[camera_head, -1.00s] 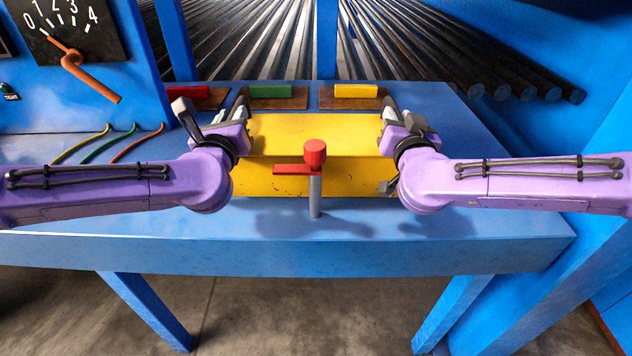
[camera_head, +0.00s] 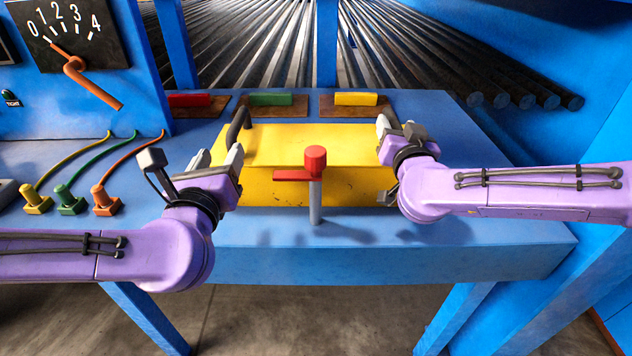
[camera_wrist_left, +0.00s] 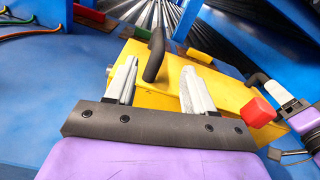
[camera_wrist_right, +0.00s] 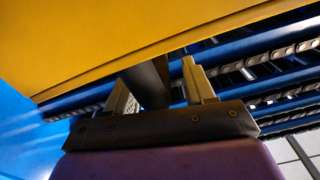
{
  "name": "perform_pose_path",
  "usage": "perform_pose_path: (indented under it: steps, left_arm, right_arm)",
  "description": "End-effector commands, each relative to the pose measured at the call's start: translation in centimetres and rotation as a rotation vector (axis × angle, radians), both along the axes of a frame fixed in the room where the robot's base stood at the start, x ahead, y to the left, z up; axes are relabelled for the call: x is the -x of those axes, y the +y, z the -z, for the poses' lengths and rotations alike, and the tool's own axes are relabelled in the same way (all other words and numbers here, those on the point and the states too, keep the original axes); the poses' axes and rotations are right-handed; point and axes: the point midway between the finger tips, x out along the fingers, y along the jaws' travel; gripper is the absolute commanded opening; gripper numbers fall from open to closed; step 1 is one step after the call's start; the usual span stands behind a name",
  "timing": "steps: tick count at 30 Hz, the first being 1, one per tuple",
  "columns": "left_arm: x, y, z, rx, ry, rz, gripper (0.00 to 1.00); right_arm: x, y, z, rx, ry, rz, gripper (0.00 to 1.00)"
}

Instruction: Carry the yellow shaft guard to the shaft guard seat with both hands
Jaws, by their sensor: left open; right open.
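The yellow shaft guard (camera_head: 275,145) rests on the blue table as a long box with a dark handle at each end. Its left handle (camera_head: 238,126) is bare in the head view. My left gripper (camera_head: 216,160) is open and empty, at the guard's near left corner. In the left wrist view the left handle (camera_wrist_left: 155,55) lies ahead, beyond the fingertips. My right gripper (camera_head: 388,132) is open at the guard's right end. In the right wrist view the right handle (camera_wrist_right: 150,85) shows between its open fingers. I cannot identify the shaft guard seat.
A grey post with a red cap and arm (camera_head: 316,185) stands in front of the guard. Red, green and yellow blocks (camera_head: 356,99) lie on brown plates behind it. Coloured plugs with cables (camera_head: 70,200) sit at the left. Rollers (camera_head: 400,60) lie beyond the table.

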Motion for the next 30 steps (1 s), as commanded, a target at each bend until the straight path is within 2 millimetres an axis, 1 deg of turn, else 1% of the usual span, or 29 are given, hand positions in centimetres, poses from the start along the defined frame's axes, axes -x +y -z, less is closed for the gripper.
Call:
perform_pose_path:
  steps: [1,4,7,11,15,18,21,24,30]
  left_arm:
    - [0.6,0.0,0.0,0.001,0.000,0.002,0.54]
    - [1.3,0.0,0.0,0.001,-0.001,0.001,0.54]
    - [1.4,0.0,0.0,0.000,0.000,0.001,0.54]
    - [1.4,0.0,0.0,0.000,0.000,0.000,0.54]
    - [1.4,0.0,0.0,0.000,0.000,0.000,0.54]
    - [1.4,0.0,0.0,0.000,0.000,0.000,0.54]
    - [1.3,0.0,0.0,0.000,0.000,0.000,0.54]
    - [1.3,0.0,0.0,0.000,0.000,0.000,0.54]
    - [1.3,0.0,0.0,0.000,0.000,0.000,0.54]
  right_arm:
    - [0.0,0.0,0.0,0.000,0.000,0.000,0.54]
    - [0.1,0.0,0.0,0.000,0.000,0.000,0.54]
    - [1.2,0.0,-0.1,0.000,-0.001,-0.002,0.54]
    - [4.2,0.1,-0.2,0.000,-0.004,-0.002,0.54]
    - [7.9,0.1,-0.1,0.002,-0.003,-0.003,0.54]
    - [10.0,0.1,-0.1,0.002,-0.003,-0.003,0.54]
    - [11.3,0.1,-0.1,0.001,-0.001,-0.001,0.54]
    - [12.0,0.1,0.0,0.000,-0.001,0.000,0.54]
    - [12.1,0.1,0.0,-0.001,0.000,0.001,0.54]
